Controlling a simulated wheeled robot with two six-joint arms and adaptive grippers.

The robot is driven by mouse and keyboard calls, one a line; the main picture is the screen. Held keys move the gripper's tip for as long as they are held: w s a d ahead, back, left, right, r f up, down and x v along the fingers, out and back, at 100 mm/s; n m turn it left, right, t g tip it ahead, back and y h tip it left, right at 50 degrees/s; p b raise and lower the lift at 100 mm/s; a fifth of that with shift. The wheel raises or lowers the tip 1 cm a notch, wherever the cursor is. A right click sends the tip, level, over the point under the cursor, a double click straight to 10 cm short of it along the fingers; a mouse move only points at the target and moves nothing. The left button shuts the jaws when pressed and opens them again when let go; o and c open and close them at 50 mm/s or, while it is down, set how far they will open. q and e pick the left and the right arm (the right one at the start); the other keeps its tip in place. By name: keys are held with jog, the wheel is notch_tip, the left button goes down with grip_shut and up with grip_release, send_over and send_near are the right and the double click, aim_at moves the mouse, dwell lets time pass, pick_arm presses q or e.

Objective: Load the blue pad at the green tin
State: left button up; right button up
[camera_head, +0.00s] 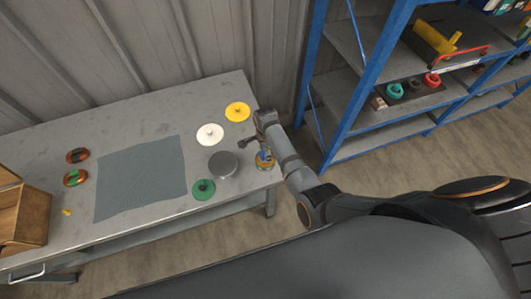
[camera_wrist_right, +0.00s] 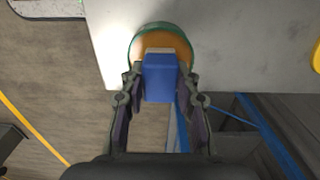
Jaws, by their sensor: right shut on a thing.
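My right gripper (camera_wrist_right: 160,80) is shut on the blue pad (camera_wrist_right: 160,82), a small block with a pale far edge. In the right wrist view the pad overlaps a round tin (camera_wrist_right: 136,45) with a green rim and orange-brown inside. I cannot tell whether the pad touches the tin. In the head view the tin (camera_head: 265,165) stands at the table's right end, partly hidden under my right gripper (camera_head: 264,153). My left gripper is in neither view.
Blue shelving (camera_head: 370,75) stands right.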

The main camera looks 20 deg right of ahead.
jog(key=shift+f+b, duration=0.4)
jog(key=shift+f, duration=0.15)
dwell(0.5)
jog(key=shift+s, duration=0.1)
dwell(1.3)
notch_tip(320, 180, up, 7)
jog(key=p, duration=0.8)
dwell(0.3)
